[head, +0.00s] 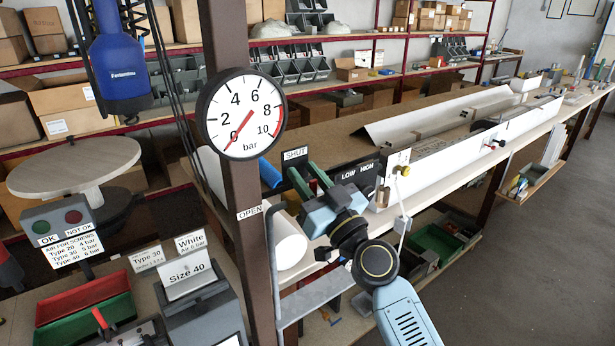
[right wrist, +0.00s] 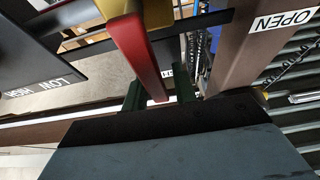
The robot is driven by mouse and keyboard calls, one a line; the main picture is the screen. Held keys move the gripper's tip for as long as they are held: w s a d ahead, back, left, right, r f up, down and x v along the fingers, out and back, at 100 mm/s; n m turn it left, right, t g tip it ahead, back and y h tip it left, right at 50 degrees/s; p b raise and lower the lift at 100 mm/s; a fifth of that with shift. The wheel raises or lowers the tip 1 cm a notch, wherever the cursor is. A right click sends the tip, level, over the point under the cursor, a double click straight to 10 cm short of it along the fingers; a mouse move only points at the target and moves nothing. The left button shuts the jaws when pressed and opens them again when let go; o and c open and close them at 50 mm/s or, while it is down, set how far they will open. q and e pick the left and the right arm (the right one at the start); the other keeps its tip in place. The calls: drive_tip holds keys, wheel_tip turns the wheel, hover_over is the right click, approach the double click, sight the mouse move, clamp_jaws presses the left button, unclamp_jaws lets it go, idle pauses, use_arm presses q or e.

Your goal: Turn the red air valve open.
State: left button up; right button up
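The red air valve's lever (right wrist: 138,55) shows in the right wrist view as a long red bar with a yellow part beside its upper end. Its lower end lies between the dark green fingers of my right gripper (right wrist: 158,92), which stand apart on either side of it. In the head view my right gripper (head: 311,180) is just below the SHUT label (head: 295,154), and the lever is mostly hidden there. The OPEN label (head: 250,212) is on the brown post, lower left. The gauge (head: 241,114) needle points near 0. My left gripper is out of view.
The brown post (head: 243,190) stands close left of my right gripper. A LOW/HIGH panel (head: 357,172) is close to its right. A white roll (head: 291,240) lies below. A blue screwdriver (head: 120,62) hangs at upper left. A long bench with white profiles (head: 470,130) runs to the right.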

clamp_jaws()
drive_tip(key=n+b, duration=0.1)
drive_tip(key=s+a+n+g+y+b, duration=0.1)
drive_tip(key=n, duration=0.1)
drive_tip(key=n+g+y+b, duration=0.1)
drive_tip(key=n+b, duration=0.1)
drive_tip(key=shift+s+a+f, duration=0.15)
drive_tip(key=shift+a+f, duration=0.15)
drive_tip(key=shift+a, duration=0.05)
drive_tip(key=shift+s+a+f+n+g+y+b, duration=0.1)
drive_tip(key=shift+s+a+n+g+y+b, duration=0.25)
drive_tip(key=shift+n, duration=0.5)
drive_tip(key=shift+a+f+n+g+y+b, duration=0.1)
drive_tip(key=shift+a+f+n+g+b, duration=0.15)
drive_tip(key=shift+n+b, duration=0.5)
drive_tip(key=shift+s+a+n+g+y+b, duration=0.2)
drive_tip(key=shift+n+g+b, duration=0.15)
drive_tip(key=shift+n, duration=0.65)
drive_tip(key=shift+o, duration=1.2)
unclamp_jaws()
drive_tip(key=shift+s+d, duration=0.1)
